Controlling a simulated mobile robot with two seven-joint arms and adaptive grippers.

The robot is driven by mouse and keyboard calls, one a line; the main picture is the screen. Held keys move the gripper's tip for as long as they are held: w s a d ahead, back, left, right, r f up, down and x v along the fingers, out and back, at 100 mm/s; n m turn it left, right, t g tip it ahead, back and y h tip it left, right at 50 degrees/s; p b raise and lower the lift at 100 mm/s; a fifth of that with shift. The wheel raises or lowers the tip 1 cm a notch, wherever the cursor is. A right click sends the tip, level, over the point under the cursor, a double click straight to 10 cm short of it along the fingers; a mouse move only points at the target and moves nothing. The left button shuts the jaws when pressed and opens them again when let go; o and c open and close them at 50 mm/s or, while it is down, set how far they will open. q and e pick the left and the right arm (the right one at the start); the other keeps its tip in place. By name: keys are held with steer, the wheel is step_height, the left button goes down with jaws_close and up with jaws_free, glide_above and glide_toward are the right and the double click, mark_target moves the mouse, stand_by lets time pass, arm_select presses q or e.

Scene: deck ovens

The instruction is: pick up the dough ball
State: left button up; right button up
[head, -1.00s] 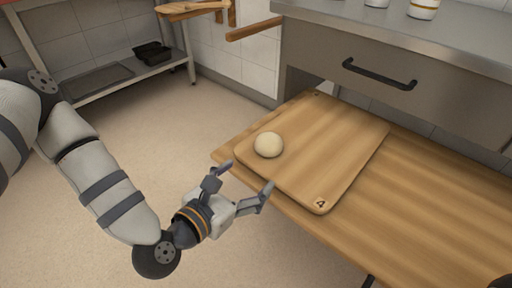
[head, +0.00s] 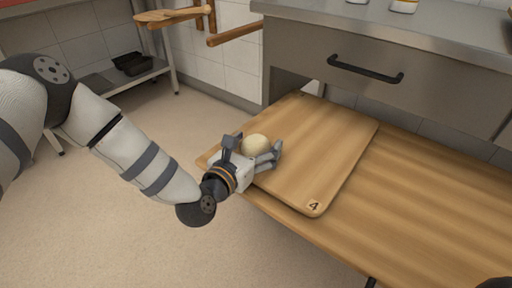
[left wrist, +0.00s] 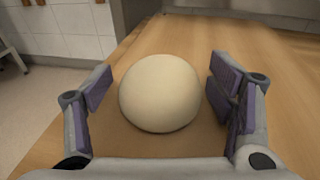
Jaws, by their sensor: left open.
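The pale, round dough ball (head: 256,145) rests on the wooden board marked 4 (head: 322,160), near the board's left end. My left gripper (head: 253,149) is open, with its fingers on either side of the ball. In the left wrist view the dough ball (left wrist: 160,93) sits between the two purple-padded fingers. A gap shows on both sides of it, narrower on the right. In the head view the fingers hide part of the ball's lower side.
The board lies on a wooden table (head: 400,213) below a steel counter with a drawer and dark handle (head: 365,69). A wooden peel (head: 172,16) hangs at the back left. A shelf with a black tray (head: 133,64) stands beyond. The table's right part is clear.

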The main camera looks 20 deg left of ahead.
arm_select(q)
steer(key=shift+c, duration=0.6)
steer(key=c, duration=1)
